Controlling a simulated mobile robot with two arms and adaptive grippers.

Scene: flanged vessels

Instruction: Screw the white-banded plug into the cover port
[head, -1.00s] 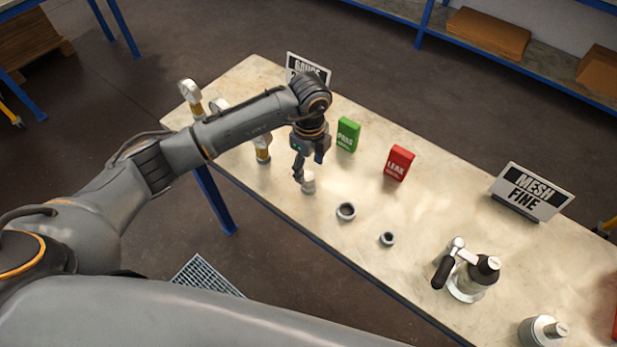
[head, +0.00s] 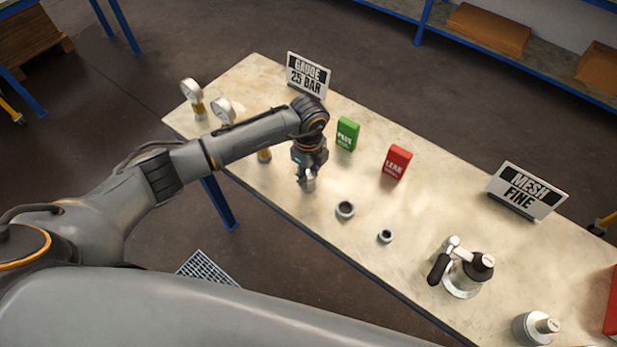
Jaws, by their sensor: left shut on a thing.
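My left gripper (head: 307,178) points down at the near edge of the table, left of the middle, in the head view. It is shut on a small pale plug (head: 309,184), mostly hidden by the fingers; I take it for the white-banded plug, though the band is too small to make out. Whether it touches the table is unclear. A metal vessel (head: 462,283) with a dark top and a black handle stands at the right. I cannot make out the cover port. My right gripper is not in view.
Green (head: 347,134) and red (head: 397,162) boxes stand behind. Gauges (head: 191,92) are at the left, a MESH FINE sign (head: 528,191) and a grey canister (head: 533,328) at the right.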

